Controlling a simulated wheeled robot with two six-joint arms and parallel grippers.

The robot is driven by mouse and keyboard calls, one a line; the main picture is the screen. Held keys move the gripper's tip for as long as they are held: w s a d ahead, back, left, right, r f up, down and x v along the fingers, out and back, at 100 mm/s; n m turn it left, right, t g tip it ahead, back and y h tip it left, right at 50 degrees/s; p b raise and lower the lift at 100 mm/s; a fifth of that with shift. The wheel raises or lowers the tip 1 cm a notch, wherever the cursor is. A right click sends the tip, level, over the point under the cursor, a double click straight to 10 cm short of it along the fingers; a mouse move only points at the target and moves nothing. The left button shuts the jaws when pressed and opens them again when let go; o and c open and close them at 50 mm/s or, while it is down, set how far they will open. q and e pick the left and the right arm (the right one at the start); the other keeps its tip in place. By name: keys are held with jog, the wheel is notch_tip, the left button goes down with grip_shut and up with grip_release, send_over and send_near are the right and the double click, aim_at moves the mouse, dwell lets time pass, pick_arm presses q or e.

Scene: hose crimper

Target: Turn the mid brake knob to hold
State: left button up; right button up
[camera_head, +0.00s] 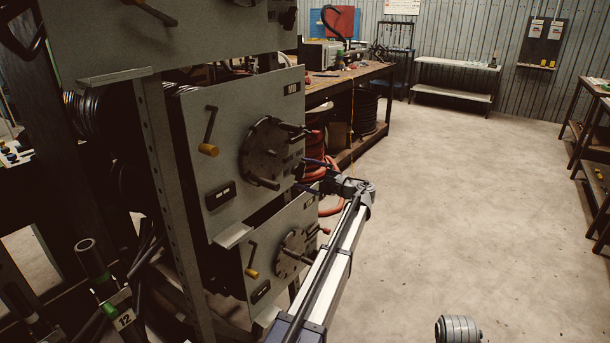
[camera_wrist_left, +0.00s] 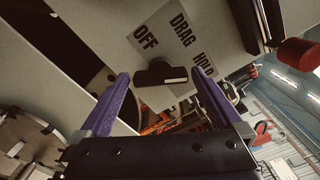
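The mid brake knob (camera_wrist_left: 160,75) is a black bar-shaped knob on a pale panel in the left wrist view. A label plate (camera_wrist_left: 172,40) beside it reads OFF, DRAG and HOLD. I cannot tell which word the knob points at. My left gripper (camera_wrist_left: 161,76) is open, its two purple fingers on either side of the knob with gaps to it. In the head view my left gripper (camera_head: 303,174) is at the right edge of the grey panel marked MID (camera_head: 225,120). The knob is hidden there. My right gripper is not in view.
The MID panel carries a crank with a yellow grip (camera_head: 208,149) and a round disc with pegs (camera_head: 268,150). A similar panel (camera_head: 290,222) sits below. A red knob (camera_wrist_left: 299,54) is at the wrist view's upper right. Open floor (camera_head: 460,190) lies to the right.

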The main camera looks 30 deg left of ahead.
pick_arm(q)
jog(key=d, duration=0.7)
jog(key=shift+s+d, duration=0.35)
jog(key=shift+d, duration=0.05)
jog(key=s+d+f+n+g+h, duration=0.1)
jog(key=s+d+f+h, duration=0.5)
jog(key=s+d, duration=0.55)
jog(key=s+d+f+n+h, duration=0.1)
jog(key=s+d+f+h, duration=0.4)
jog(key=s+d+f, duration=0.5)
jog(key=s+d+f+n+g+h, duration=0.1)
jog(key=s+d+f+h, duration=0.45)
jog(key=s+d, duration=0.85)
notch_tip(320, 180, up, 12)
jog(key=s+p, duration=0.2)
jog(key=p, duration=1)
